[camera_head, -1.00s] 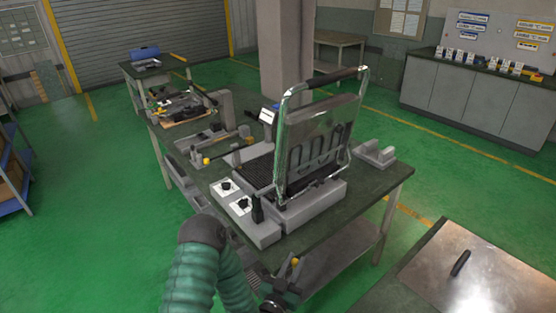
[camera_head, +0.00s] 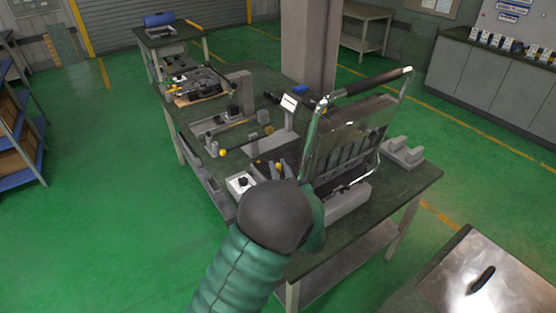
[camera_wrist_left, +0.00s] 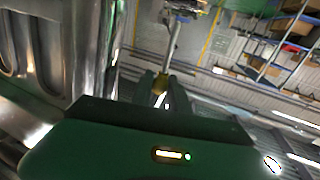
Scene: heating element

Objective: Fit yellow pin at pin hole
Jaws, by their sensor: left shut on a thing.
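My left gripper (camera_head: 277,170) is over the near-left part of the heating element machine, beside its raised lid. It is shut on the yellow pin (camera_head: 278,164), of which only a small yellow spot shows. In the left wrist view, the fingers (camera_wrist_left: 162,84) close around the yellow pin (camera_wrist_left: 160,86). The machine's lid (camera_head: 350,135) stands open with its heating coil visible. My left arm hides much of the machine's front and control panel. I cannot make out the pin hole. My right gripper is not in view.
The machine stands on a dark-topped workbench (camera_head: 405,180). A grey block (camera_head: 403,153) sits at right. A metal-topped table (camera_head: 490,275) is at lower right.

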